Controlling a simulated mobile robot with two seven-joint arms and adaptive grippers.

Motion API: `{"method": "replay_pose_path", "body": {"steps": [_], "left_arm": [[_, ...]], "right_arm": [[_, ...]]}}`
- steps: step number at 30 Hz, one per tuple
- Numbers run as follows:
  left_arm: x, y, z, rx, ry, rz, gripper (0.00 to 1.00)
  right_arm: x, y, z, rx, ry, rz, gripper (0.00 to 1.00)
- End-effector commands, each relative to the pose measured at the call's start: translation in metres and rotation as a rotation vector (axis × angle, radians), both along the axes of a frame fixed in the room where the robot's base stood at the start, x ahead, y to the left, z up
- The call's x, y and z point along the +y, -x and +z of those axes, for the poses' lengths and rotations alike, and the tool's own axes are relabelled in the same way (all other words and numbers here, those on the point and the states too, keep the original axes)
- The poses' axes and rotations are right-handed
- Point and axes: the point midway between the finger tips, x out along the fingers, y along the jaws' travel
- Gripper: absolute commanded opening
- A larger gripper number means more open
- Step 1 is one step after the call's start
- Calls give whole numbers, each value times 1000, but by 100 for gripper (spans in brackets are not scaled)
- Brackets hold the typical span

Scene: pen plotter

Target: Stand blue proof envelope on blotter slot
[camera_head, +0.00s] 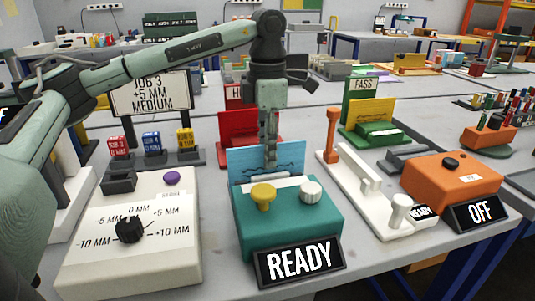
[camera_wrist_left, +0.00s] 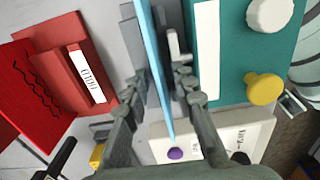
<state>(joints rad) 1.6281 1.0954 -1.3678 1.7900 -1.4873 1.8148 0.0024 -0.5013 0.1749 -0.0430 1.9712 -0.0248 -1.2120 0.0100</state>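The blue proof envelope (camera_head: 291,156) is a thin light-blue sheet with a dark wavy line. It stands upright at the back of the teal READY machine (camera_head: 312,215). In the left wrist view it shows edge-on as a blue strip (camera_wrist_left: 157,70). My left gripper (camera_head: 270,162) points down at the sheet. In the wrist view its fingers (camera_wrist_left: 160,80) are on either side of the strip, with a gap visible on each side. A grey bracket (camera_wrist_left: 134,42) is close beside the sheet; I cannot tell whether it is the blotter slot. My right gripper is out of view.
A red holder (camera_head: 235,125) is behind the sheet, and a green PASS holder (camera_head: 362,106) is farther right. A white dial box (camera_head: 88,265) stands at left. A white lever stand (camera_head: 357,190) and an orange OFF box (camera_head: 455,181) are at right.

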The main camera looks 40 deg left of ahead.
Motion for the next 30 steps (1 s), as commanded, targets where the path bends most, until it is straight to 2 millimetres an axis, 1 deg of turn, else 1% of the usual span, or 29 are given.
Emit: {"method": "replay_pose_path", "body": {"steps": [6, 11, 12, 14, 15, 19, 30], "left_arm": [[-1, -1, 48, -6, 2, -2, 26], [-1, -1, 81, -4, 1, -1, 26], [-1, -1, 90, -4, 1, -2, 26], [-1, -1, 99, -4, 0, -2, 26], [-1, -1, 103, -3, 0, -1, 26], [-1, -1, 110, -2, 1, -1, 26], [-1, 0, 110, -1, 1, -2, 26]], "right_arm": [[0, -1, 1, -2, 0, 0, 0], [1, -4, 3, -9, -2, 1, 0], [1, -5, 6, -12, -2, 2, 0], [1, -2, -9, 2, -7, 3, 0], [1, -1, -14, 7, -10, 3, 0], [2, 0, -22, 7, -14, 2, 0], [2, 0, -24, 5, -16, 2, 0]]}}
